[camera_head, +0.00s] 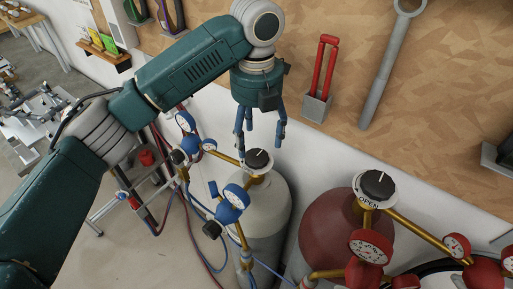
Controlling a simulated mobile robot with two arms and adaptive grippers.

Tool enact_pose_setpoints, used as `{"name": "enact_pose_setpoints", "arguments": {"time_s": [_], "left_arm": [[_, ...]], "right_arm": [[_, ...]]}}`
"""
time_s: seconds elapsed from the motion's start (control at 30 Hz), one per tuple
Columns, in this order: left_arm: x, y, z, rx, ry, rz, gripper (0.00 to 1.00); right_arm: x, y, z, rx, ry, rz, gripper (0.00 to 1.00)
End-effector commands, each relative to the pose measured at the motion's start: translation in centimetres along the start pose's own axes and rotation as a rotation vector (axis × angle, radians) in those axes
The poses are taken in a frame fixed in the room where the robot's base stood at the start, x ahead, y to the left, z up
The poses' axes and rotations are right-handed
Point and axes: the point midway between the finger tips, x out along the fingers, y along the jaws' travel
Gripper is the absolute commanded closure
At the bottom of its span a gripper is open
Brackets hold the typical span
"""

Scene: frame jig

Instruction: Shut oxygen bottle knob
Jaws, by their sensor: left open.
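The oxygen bottle appears to be the pale grey cylinder (266,215) with blue regulator parts, at the picture's middle. Its black knob (257,158) with a white mark sits on top, on a pale disc. My left gripper (260,143) comes down from above, its blue fingers apart and empty. The fingertips are close above and around the knob in the picture; whether they touch it I cannot tell. A second black knob (377,184) sits on a disc marked OPEN, on the dark red cylinder (338,226) to the right. My right gripper is not in view.
Blue gauges (236,196) and brass pipes stand left of and in front of the grey cylinder. Red gauges (371,247) stand at the lower right. Hoses hang at left. A wooden board with red-handled pliers (325,62) and a wrench (388,65) is behind.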

Motion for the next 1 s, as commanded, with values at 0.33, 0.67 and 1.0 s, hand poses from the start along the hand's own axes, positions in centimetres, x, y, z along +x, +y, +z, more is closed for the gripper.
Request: {"name": "enact_pose_setpoints", "arguments": {"time_s": [0.33,0.67,1.0], "left_arm": [[-5.4,0.0,0.0,0.001,0.000,0.002,0.33],[-5.8,-0.1,-0.1,0.002,0.002,0.000,0.33],[-5.8,-0.1,-0.1,0.002,0.002,0.000,0.33]], "right_arm": [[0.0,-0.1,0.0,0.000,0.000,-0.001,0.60],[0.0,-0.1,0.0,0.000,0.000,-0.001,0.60],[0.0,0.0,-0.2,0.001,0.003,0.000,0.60]]}}
